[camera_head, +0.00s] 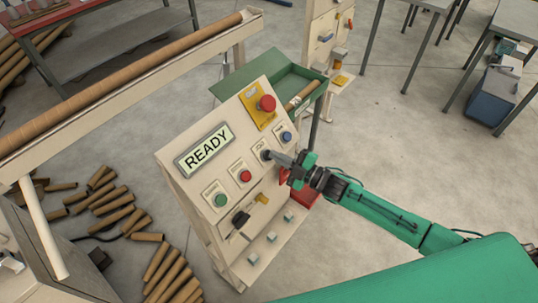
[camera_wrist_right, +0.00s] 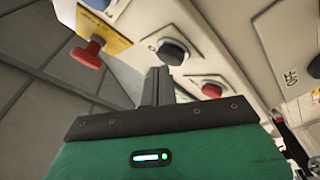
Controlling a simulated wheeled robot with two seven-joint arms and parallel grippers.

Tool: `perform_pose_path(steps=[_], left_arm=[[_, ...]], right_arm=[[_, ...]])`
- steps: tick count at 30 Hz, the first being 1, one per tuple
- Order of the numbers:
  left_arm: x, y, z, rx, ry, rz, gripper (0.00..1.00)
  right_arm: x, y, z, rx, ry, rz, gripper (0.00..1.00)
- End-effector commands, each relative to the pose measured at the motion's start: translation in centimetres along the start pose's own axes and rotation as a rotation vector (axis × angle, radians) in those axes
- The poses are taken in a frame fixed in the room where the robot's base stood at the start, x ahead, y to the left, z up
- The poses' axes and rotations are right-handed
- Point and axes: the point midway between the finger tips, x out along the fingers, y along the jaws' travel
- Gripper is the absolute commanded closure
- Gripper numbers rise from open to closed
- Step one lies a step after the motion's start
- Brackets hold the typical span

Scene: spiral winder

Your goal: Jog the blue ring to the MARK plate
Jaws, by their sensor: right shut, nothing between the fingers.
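The cream control panel (camera_head: 228,182) has a lit display (camera_head: 205,150) reading READY. My right gripper (camera_head: 273,155) is shut and empty, its tips at the black button (camera_head: 264,155) on the panel's right side. In the right wrist view the shut fingers (camera_wrist_right: 156,82) point up just below the black button (camera_wrist_right: 172,51); I cannot tell whether they touch it. A blue button (camera_head: 286,136) lies above right of it and a red button (camera_head: 245,176) below left. I cannot make out a blue ring or a MARK plate. My left gripper is not in view.
A red mushroom button (camera_head: 266,103) on a yellow plate tops the panel. A green button (camera_head: 221,200) and a black handle (camera_head: 240,219) sit lower. A green tray (camera_head: 240,82) stands behind. A long brown tube (camera_head: 120,78) and loose tubes (camera_head: 112,205) lie left.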

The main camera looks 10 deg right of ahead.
Motion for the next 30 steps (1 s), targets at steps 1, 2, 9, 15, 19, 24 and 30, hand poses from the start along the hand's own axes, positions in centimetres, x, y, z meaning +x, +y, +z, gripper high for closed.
perform_pose_path(steps=[1, 2, 9, 15, 19, 24, 30], left_arm=[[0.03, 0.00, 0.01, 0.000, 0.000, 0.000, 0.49], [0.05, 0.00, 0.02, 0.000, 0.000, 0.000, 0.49], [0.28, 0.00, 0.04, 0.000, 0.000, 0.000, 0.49], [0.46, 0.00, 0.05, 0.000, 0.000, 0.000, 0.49], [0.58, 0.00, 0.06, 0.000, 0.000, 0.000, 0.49], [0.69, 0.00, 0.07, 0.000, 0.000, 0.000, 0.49], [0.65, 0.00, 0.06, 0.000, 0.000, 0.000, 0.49]], right_arm=[[0.01, -0.03, 0.03, 0.000, 0.000, 0.000, 1.00], [0.02, -0.05, 0.04, 0.000, 0.000, 0.000, 1.00], [0.20, -0.20, 0.20, 0.000, 0.000, 0.000, 1.00], [0.36, -0.33, 0.33, -0.001, 0.000, 0.000, 1.00], [0.47, -0.42, 0.41, -0.001, 0.000, 0.000, 1.00], [0.59, -0.50, 0.50, -0.001, -0.001, -0.001, 1.00], [0.58, -0.49, 0.47, 0.000, -0.001, -0.001, 1.00]])
